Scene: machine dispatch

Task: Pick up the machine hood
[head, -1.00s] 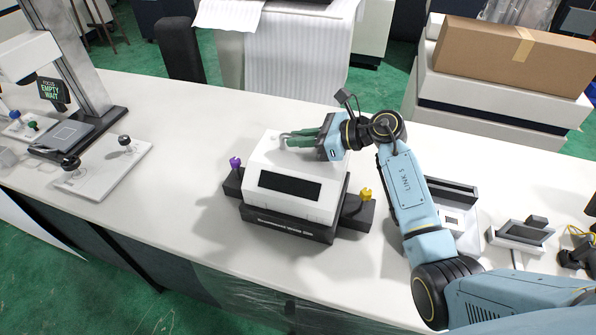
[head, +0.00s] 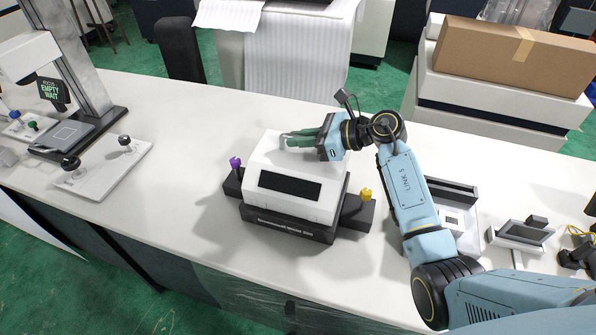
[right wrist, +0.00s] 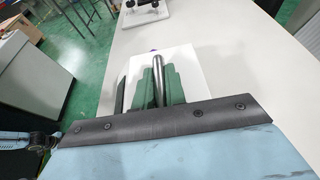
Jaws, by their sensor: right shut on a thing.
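The machine hood (head: 268,166) is a white box-shaped cover with a black panel on its front. It sits over a dark machine base (head: 288,224) on the white table, apparently still on it or very close above. My right gripper (head: 291,138) reaches in from the right, its green fingers over the hood's top. It is shut on the hood's metal bar handle, which shows between the green fingers in the right wrist view (right wrist: 159,88). The white hood top (right wrist: 186,62) lies beyond the fingers there. My left gripper is not in view.
A purple knob (head: 235,163) and a yellow knob (head: 365,194) flank the base. A plate with black knobs (head: 105,170) and a stand with an "EMPTY WAIT" sign (head: 53,92) are at left. Small devices (head: 521,234) lie at right. The table behind the hood is clear.

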